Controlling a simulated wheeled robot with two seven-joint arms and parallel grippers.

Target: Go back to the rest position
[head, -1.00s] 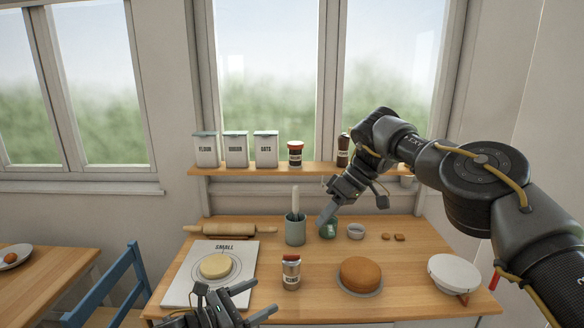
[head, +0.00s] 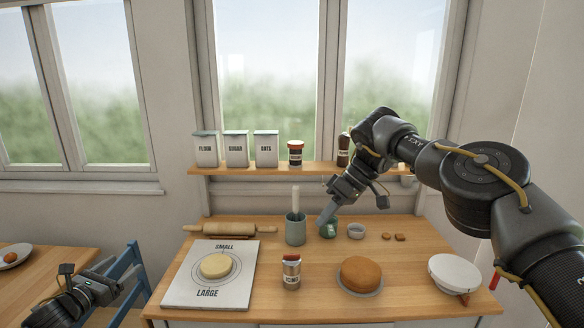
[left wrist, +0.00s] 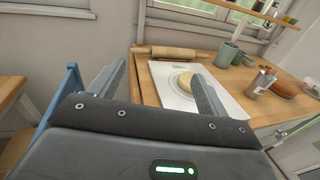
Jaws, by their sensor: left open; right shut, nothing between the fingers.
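My left gripper (head: 122,277) is open and empty at the lower left of the head view, left of the worktop and in front of the blue chair. In the left wrist view its two fingers (left wrist: 160,85) stand apart, with the board beyond them. My right gripper (head: 326,217) is shut and empty, pointing down at the back of the worktop. Its fingertips are close to a small green jar (head: 329,230); I cannot tell whether they touch it.
The wooden worktop (head: 225,315) holds a white board (head: 180,292) with a dough disc (head: 215,266), a rolling pin (head: 220,230), a grey-green cup (head: 295,232), a labelled jar (head: 291,273), a brown cake (head: 361,273) and a white bowl (head: 452,272). A blue chair (head: 128,268) stands left.

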